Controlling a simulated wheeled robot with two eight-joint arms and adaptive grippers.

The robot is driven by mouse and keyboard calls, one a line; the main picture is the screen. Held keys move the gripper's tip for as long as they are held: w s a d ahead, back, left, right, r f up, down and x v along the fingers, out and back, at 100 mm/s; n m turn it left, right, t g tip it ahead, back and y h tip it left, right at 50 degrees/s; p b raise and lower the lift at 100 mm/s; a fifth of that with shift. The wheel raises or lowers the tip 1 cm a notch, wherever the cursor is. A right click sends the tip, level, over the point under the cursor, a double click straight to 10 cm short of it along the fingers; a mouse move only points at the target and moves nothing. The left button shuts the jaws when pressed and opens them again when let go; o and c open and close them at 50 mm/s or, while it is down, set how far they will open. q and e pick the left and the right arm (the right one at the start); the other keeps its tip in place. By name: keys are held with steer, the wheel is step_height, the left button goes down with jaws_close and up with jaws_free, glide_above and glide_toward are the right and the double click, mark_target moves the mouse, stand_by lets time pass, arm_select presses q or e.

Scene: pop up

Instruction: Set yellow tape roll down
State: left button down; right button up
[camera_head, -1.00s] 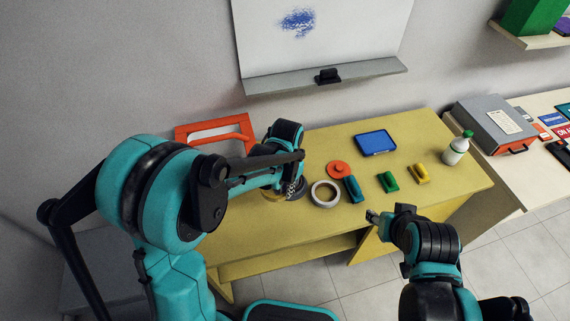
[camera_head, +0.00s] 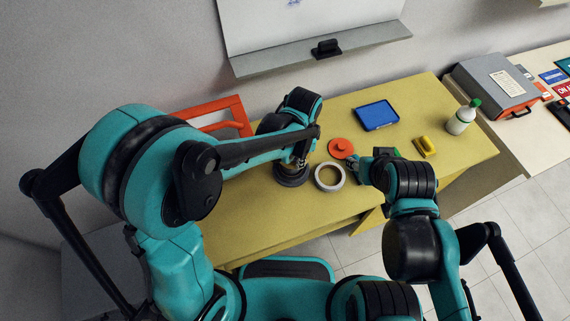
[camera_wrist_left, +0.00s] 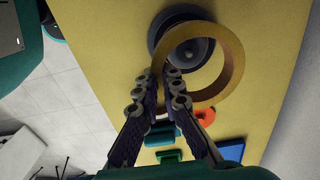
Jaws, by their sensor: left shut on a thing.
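The yellow tape roll (camera_wrist_left: 234,62) is a wide ring in the left wrist view. My left gripper (camera_wrist_left: 171,74) is shut on its near-left side; the gripper (camera_head: 301,164) also shows in the head view, over the left part of the table. The ring appears over a dark round roll (camera_wrist_left: 190,47), partly overlapping it; whether they touch I cannot tell. In the head view my arm mostly hides the yellow roll, while the dark roll shows below the gripper (camera_head: 291,178). My right gripper (camera_head: 356,167) is over the table's front; its fingers are too small to read.
A white tape roll (camera_head: 329,177) lies just right of the dark roll. An orange disc (camera_head: 341,147), blue tray (camera_head: 376,115), yellow block (camera_head: 425,147) and green-capped bottle (camera_head: 462,119) stand on the yellow table (camera_head: 245,217). An orange frame (camera_head: 222,108) is at the back left.

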arm_select(q)
steer(key=shift+a+f, duration=0.15)
steer(key=shift+a, duration=0.05)
steer(key=shift+a+f, duration=0.1)
steer(key=shift+f, duration=0.2)
step_height(320, 180, down, 4)
steer(key=b, duration=0.3)
steer(key=shift+r, duration=0.2)
steer(key=shift+w+d, duration=0.1)
steer(key=shift+d, duration=0.1)
steer(key=shift+a+r, duration=0.15)
steer(key=shift+f+b, duration=0.3)
steer(key=shift+f, duration=0.35)
steer(key=shift+s, duration=0.2)
